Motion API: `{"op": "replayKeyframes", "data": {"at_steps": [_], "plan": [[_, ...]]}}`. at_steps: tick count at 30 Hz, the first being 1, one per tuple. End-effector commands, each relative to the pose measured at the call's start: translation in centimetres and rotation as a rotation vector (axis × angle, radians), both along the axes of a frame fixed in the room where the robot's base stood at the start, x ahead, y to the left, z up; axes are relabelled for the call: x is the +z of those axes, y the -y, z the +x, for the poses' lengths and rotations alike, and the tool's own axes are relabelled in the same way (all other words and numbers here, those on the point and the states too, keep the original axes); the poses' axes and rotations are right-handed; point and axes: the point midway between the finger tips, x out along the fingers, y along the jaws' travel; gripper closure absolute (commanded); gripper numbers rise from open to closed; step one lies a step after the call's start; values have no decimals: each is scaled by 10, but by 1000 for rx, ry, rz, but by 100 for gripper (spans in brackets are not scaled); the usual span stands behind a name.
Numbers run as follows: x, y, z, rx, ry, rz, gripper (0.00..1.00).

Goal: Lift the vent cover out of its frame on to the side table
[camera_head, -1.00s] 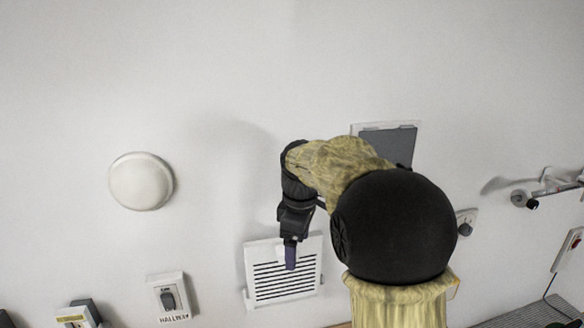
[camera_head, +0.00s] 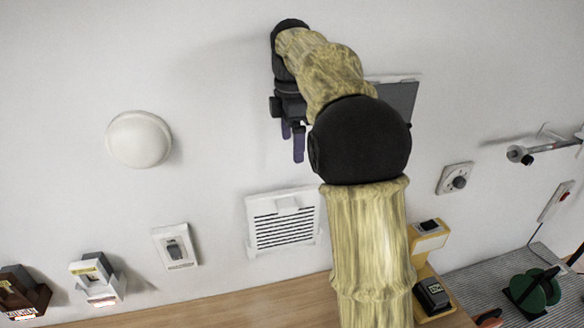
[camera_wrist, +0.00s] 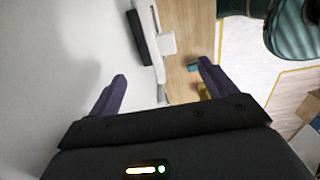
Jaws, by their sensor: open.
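The white vent cover (camera_head: 284,232) has dark slats and a small tab (camera_head: 287,203) at its top. It sits in its white frame (camera_head: 252,212) on the wall, low in the middle of the head view. My gripper (camera_head: 293,145) is open and empty, above the vent and apart from it, fingers pointing down. In the wrist view my two purple fingers (camera_wrist: 162,72) are spread wide, with the vent seen nearly edge-on beyond them and its white tab (camera_wrist: 168,43) sticking out. A wooden tabletop (camera_head: 215,306) runs below the vent; I cannot tell if it is the side table.
A round white dome (camera_head: 139,139) and a switch (camera_head: 175,247) are on the wall to the left. A grey panel (camera_head: 398,100) is partly behind my arm. A yellow device (camera_head: 427,240) stands at the right of the wood, near a green reel (camera_head: 533,292).

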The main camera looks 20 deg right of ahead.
Motion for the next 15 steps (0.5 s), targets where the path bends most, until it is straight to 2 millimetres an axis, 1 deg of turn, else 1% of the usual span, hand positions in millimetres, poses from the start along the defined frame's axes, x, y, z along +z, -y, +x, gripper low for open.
{"op": "replayKeyframes", "data": {"at_steps": [5,15], "plan": [[-21,0,-1,0,-3,0,16],[-74,0,-1,0,-5,1,16]]}}
